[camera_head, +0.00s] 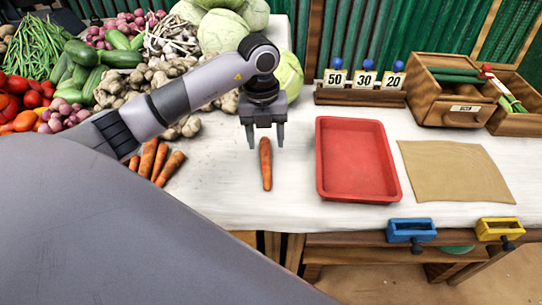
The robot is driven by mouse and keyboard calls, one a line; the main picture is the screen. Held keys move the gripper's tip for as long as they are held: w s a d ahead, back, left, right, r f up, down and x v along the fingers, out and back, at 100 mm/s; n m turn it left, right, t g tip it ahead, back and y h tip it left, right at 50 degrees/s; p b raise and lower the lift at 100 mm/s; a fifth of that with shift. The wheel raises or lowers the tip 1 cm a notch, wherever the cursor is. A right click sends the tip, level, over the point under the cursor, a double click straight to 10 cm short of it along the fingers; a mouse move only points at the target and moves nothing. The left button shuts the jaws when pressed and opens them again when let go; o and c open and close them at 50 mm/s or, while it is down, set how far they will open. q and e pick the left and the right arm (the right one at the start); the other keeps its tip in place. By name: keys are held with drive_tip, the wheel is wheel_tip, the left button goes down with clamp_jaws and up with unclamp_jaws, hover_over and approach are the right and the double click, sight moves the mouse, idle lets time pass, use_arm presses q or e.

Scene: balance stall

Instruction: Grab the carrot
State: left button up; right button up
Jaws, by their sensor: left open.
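A single orange carrot (265,164) lies on the white tabletop, its length running away from me, left of the red tray. My left gripper (265,140) points down over the far end of this carrot. Its two fingers are apart, one on each side of the carrot's top in the picture. I cannot tell from this view how high the fingers are above the table. A group of other carrots (172,168) lies to the left, partly hidden by my left arm. My right gripper is not in view.
A red tray (322,185) is right of the carrot, then a brown sheet (455,170). Vegetables pile up at the back left, with cabbages (222,32) behind the gripper. A numbered rack (360,97) and wooden boxes (428,100) stand at the back right. Table is clear around the carrot.

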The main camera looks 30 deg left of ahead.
sight(266, 155)
use_arm(q)
drive_tip(key=shift+w+a+r+y, duration=0.1)
drive_tip(key=shift+w+a+y, duration=0.1)
drive_tip(key=shift+a+y, duration=0.3)
drive_tip(key=shift+a+f, duration=0.25)
drive_tip(key=shift+f, duration=0.05)
drive_tip(key=f, duration=0.6)
drive_tip(key=shift+w+d+f, duration=0.1)
drive_tip(key=shift+w+d, duration=0.2)
drive_tip(key=shift+d, duration=0.05)
clamp_jaws()
